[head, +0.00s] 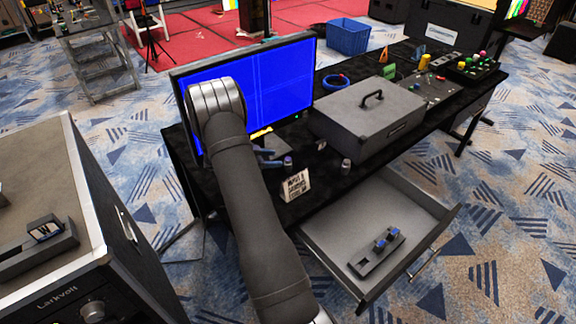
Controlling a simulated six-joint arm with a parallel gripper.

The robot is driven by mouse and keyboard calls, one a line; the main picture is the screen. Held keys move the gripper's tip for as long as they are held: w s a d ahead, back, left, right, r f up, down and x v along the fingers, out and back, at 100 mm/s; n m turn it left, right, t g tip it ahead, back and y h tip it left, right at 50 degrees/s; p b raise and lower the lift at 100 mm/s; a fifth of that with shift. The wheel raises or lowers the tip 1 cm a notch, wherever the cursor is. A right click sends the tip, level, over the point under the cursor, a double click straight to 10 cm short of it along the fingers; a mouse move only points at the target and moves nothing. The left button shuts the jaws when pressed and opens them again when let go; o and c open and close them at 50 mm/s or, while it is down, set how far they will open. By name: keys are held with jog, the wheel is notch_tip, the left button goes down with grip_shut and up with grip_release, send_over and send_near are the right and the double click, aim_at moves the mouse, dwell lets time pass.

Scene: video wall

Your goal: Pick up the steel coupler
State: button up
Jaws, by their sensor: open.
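A small silvery cylinder (346,167), which looks like the steel coupler, stands on the black table in front of the grey case. A second small grey cylinder (288,163) stands to its left, nearer the monitor; I cannot tell for sure which of the two is the coupler. My arm rises from the bottom middle and bends in front of the monitor's left part. My gripper does not show; the arm hides that area.
A blue-screened monitor (275,85) and a closed grey case (368,118) stand on the table. A white sign (295,185) stands at the front edge. Below, an open drawer (425,205) holds a grey holder (372,262) with blue-topped pieces. A dark cabinet (40,150) stands left.

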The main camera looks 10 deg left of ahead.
aim_at(286, 159)
jog(key=x, duration=0.6)
jog(key=shift+s+d, duration=0.15)
jog(key=shift+d, duration=0.3)
jog(key=c, duration=1.1)
